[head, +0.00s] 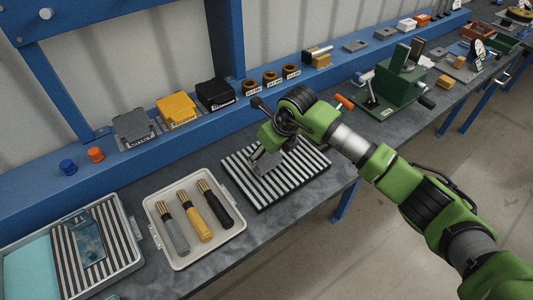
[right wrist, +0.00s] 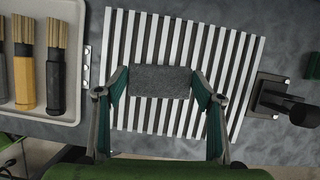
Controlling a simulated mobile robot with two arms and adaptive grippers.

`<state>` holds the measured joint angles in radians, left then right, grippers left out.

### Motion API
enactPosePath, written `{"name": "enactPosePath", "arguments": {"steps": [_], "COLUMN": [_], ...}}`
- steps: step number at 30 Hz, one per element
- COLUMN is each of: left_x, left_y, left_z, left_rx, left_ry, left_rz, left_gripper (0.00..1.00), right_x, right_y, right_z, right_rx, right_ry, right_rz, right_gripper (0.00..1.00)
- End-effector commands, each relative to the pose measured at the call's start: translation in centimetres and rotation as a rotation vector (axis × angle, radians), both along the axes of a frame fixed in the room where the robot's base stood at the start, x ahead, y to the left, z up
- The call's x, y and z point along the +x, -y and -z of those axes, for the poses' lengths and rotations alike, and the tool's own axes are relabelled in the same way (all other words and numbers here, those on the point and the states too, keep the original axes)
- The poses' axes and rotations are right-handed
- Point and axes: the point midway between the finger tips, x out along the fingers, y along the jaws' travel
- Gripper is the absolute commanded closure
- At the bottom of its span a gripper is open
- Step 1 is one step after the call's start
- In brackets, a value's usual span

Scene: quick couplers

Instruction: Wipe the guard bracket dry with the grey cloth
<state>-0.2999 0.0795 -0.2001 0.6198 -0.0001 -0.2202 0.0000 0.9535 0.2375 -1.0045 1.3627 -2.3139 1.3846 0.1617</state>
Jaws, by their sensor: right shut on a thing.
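My right gripper (head: 264,160) is over the black-and-white striped board (head: 315,162). In the right wrist view it is shut on the grey cloth (right wrist: 160,81), a small dark grey rectangle between its two fingers. I cannot tell whether the cloth touches the board. A shiny bluish plate (head: 88,240), which looks like the guard bracket, lies on the striped rack of the tray at the far left. It is well away from my right gripper. My left gripper is not in view.
A pale tray (head: 158,232) with three brushes stands between the striped board and the left tray (head: 132,258). A green vise (head: 392,92) stands to the right. Labelled connectors and rings line the blue ledge behind. The bench's front edge lies near the board.

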Motion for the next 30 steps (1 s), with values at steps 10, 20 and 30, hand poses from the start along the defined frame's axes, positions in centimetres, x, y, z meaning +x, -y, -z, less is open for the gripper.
{"name": "enactPosePath", "arguments": {"steps": [10, 20, 30], "left_x": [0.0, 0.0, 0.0], "left_y": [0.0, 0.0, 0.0], "left_z": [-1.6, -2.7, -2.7], "left_rx": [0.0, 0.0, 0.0], "left_ry": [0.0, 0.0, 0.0], "left_rz": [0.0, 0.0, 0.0], "left_gripper": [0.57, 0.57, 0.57], "right_x": [0.1, 0.1, 0.0], "right_y": [0.0, 0.0, 0.0], "right_z": [-3.2, -5.8, -6.1], "right_rx": [0.0, 0.0, 0.0], "right_ry": [0.003, 0.003, 0.002], "right_rz": [0.0, 0.0, -0.001], "right_gripper": [0.6, 0.6, 0.43]}}
